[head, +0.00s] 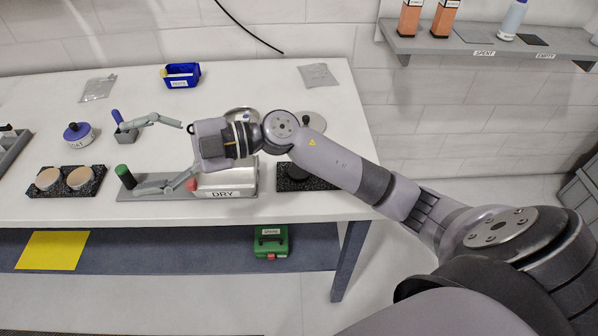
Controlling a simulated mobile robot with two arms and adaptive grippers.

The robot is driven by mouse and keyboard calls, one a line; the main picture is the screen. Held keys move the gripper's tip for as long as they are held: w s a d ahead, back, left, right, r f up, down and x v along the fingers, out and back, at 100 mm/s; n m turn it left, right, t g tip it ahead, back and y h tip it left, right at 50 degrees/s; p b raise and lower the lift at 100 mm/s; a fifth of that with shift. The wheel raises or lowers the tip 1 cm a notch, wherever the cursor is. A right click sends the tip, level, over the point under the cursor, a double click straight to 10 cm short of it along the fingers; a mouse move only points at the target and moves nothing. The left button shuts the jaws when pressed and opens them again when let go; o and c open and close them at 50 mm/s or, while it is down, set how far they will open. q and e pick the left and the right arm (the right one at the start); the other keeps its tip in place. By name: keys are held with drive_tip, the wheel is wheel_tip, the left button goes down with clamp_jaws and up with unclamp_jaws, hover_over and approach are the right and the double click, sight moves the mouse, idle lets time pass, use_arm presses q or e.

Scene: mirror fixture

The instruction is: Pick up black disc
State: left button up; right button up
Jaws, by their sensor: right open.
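A dark round shape that looks like the black disc (295,172) lies on a speckled black pad (290,186) at the right of the table. My right forearm covers part of both. My right gripper (134,158) reaches left across the table, well to the left of that pad. Its two grey fingers are spread wide with nothing seen between them. The lower finger shows over the grey plate by the green-topped post (123,170), the upper one near the blue-handled piece (117,116). Height above the table is hard to tell. My left gripper is out of view.
A black tray (66,193) with two tan discs, a blue-topped round container (77,134) and a blue bin (182,80) stand on the table. A box labelled DRY (225,181) sits below my right wrist. A shelf (485,46) hangs at the upper right.

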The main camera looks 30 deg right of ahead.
drive_tip(key=d+f+n+g+h, duration=0.2)
drive_tip(key=d+f+g+h, duration=0.15)
drive_tip(key=f+h, duration=0.3)
drive_tip(key=m+g+h, duration=0.2)
drive_tip(key=m+h, duration=0.5)
drive_tip(key=h, duration=0.5)
hover_over(299, 171)
drive_tip(key=f, duration=0.1)
drive_tip(key=shift+t, duration=0.25)
drive_tip(key=f, duration=0.4)
drive_tip(key=f+p, duration=0.1)
drive_tip(key=f, duration=0.7)
drive_tip(key=shift+s, duration=0.35)
drive_tip(key=shift+w+f+p, duration=0.1)
drive_tip(key=shift+f+p, duration=0.4)
drive_tip(key=shift+f, duration=0.05)
drive_tip(key=f, duration=0.1)
drive_tip(key=f+p, duration=0.1)
drive_tip(key=f, duration=0.1)
drive_tip(key=shift+w+f, duration=0.25)
drive_tip(key=shift+f, duration=0.05)
drive_tip(key=shift+d+f, duration=0.1)
drive_tip(key=shift+f, duration=0.3)
drive_tip(key=shift+c, duration=0.2)
